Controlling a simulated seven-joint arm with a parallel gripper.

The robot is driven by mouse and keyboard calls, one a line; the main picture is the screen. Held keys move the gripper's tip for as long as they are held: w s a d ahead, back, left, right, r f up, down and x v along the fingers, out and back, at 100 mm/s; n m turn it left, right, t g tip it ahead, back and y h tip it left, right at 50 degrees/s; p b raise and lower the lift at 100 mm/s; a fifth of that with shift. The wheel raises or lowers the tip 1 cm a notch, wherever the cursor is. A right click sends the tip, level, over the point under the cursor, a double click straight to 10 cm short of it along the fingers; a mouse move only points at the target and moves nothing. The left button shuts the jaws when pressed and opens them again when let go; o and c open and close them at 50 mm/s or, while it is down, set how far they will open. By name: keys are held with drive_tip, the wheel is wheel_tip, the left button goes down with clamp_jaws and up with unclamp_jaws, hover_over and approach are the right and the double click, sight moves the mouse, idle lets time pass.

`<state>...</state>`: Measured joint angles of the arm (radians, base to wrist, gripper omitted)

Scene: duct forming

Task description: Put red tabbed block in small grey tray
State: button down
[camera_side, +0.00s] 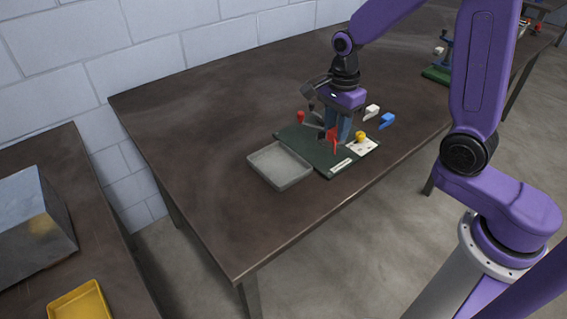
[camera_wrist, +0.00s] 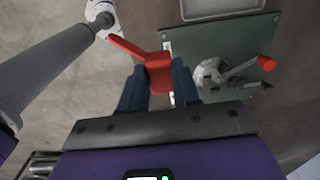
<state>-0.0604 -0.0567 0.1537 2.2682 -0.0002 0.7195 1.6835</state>
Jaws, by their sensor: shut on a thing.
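The red tabbed block (camera_wrist: 158,74) is between the two blue fingers of my gripper (camera_wrist: 158,84) in the wrist view, its tab pointing up and left. My gripper is shut on it. In the side view the red block (camera_side: 333,137) shows at the fingertips of my gripper (camera_side: 338,133), over the dark green board; its exact height is unclear. The small grey tray (camera_side: 280,181) lies at the left of the board, and I see no block in it. Part of the tray (camera_wrist: 222,17) also shows at the top of the wrist view.
The green board (camera_side: 318,162) carries a clamp with a red-tipped handle (camera_wrist: 267,63). A yellow block (camera_side: 361,136) sits on a white card right of my gripper. White (camera_side: 372,111) and blue (camera_side: 387,120) blocks lie beyond. The table left of the tray is clear.

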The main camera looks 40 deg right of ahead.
drive_tip(key=w+a+f, duration=0.2)
drive_tip(key=w+f, duration=0.1)
drive_tip(key=w, duration=0.1)
drive_tip(key=w+a+f, duration=0.2)
drive_tip(key=w+f, duration=0.1)
drive_tip(key=w, duration=0.1)
drive_tip(key=w+a+f, duration=0.2)
drive_tip(key=w+f, duration=0.1)
drive_tip(key=w, duration=0.1)
drive_tip(key=shift+w+a+f, duration=0.15)
drive_tip(key=shift+w+a, duration=0.05)
drive_tip(key=shift+w, duration=0.2)
drive_tip(key=shift+w+f, duration=0.3)
drive_tip(key=shift+f, duration=1.65)
drive_tip(key=shift+f, duration=0.1)
drive_tip(key=c, duration=0.8)
unclamp_jaws()
